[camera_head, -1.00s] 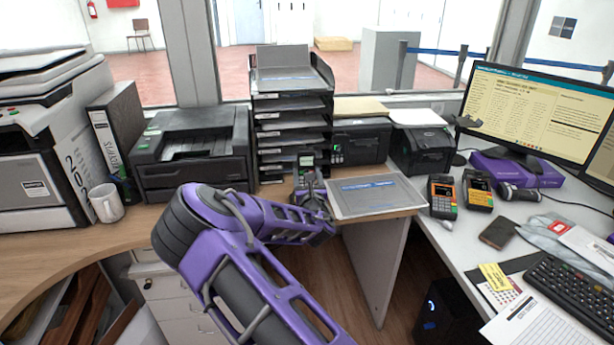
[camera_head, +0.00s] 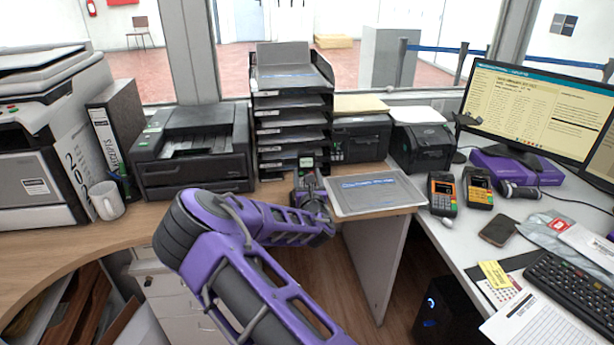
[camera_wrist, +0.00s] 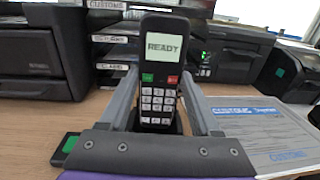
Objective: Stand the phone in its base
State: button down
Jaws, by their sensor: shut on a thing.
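The phone (camera_wrist: 160,70) is a black handset with a lit screen reading READY and pale keys. It stands upright, screen facing me, between the two grey fingers of my gripper (camera_wrist: 161,110). My gripper is shut on its lower part. In the head view the phone (camera_head: 307,163) shows small in front of the letter trays, above my gripper (camera_head: 312,190). Dark material shows around the phone's foot in the wrist view; I cannot tell whether it is the base or whether the phone is seated in it.
A stack of black letter trays (camera_head: 291,132) stands just behind the phone. A printed sheet (camera_head: 375,193) lies to the right, close to my gripper. A small black item with a green patch (camera_wrist: 66,147) lies at lower left. A printer (camera_head: 193,150) stands left.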

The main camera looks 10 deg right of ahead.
jog(key=shift+f, duration=0.25)
jog(key=shift+f, duration=0.35)
grip_release()
dwell(0.3)
jog(key=s, duration=1.1)
jog(key=s+a+p, duration=0.1)
jog(key=s, duration=0.5)
jog(key=shift+s+a, duration=0.1)
jog(key=shift+s, duration=0.1)
